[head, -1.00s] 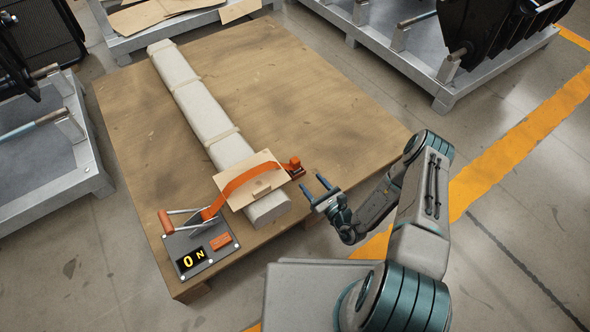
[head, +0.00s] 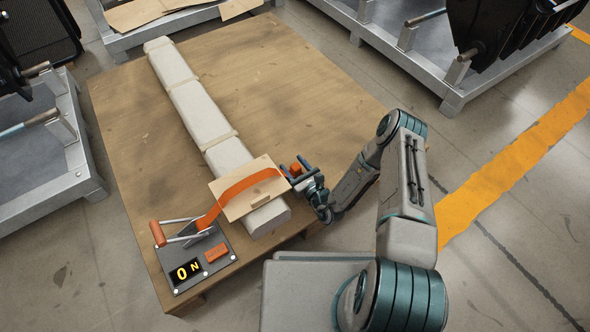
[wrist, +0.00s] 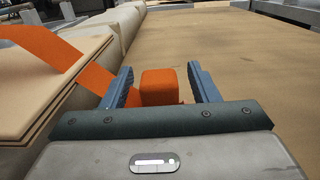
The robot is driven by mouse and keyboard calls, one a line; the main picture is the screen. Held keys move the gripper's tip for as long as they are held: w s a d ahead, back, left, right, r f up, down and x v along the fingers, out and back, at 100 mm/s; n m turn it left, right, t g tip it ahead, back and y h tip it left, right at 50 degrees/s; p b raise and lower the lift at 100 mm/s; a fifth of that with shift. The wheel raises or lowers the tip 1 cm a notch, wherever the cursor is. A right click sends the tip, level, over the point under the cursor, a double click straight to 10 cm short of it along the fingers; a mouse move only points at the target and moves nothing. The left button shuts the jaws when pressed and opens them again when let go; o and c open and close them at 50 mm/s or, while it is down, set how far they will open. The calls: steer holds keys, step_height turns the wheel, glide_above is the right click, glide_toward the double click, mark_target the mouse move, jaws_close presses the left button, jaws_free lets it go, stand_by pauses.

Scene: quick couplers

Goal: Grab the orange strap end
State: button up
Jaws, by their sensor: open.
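The orange strap (head: 238,187) runs from the ratchet (head: 189,231) over a cardboard pad on the long wrapped bundle (head: 190,95). Its end is an orange block (head: 296,169) at the bundle's right side. My gripper (head: 294,170) is open, with one finger on each side of the block. In the wrist view the orange block (wrist: 160,87) stands between the two blue fingers (wrist: 162,87), with a gap on its right side and a smaller one on its left. The strap (wrist: 60,60) slants down to the left finger, which hides part of it.
The cardboard pad (head: 262,197) lies close to the left of my gripper. The ratchet's plate has a display reading "0 N" and an orange button (head: 216,252). The wooden table (head: 290,95) is bare beyond the gripper. Metal racks (head: 440,80) stand around it.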

steer(key=shift+w+a, duration=0.3)
steer(key=shift+a, duration=0.05)
steer(key=shift+d, duration=0.15)
steer(key=c, duration=1.1)
steer(key=shift+r, duration=0.1)
steer(key=shift+c, duration=0.2)
